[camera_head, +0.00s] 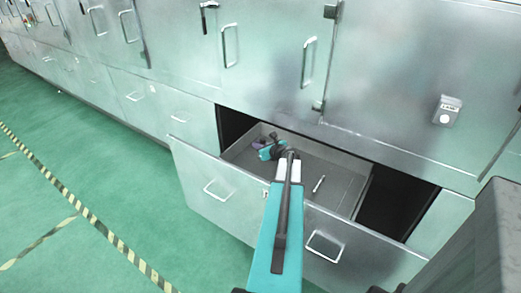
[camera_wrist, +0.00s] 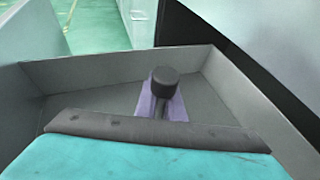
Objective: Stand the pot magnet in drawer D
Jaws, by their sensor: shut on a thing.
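The open drawer (camera_head: 340,192) is a grey tray pulled out of the cabinet front; its wall also shows in the wrist view (camera_wrist: 100,68). My gripper (camera_head: 271,151) is inside its back left part. A dark round-headed piece (camera_wrist: 165,81), which I take for the pot magnet, shows just beyond my gripper with a narrow stem towards it. I cannot tell whether the piece touches the drawer floor. No letter on the drawer is readable.
A purple piece (camera_wrist: 176,107) lies in the drawer, behind the dark piece. A small pale rod (camera_head: 318,184) lies on the drawer floor to the right. Cabinet doors (camera_head: 270,60) rise behind the drawer. Green floor (camera_head: 90,180) is free at left.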

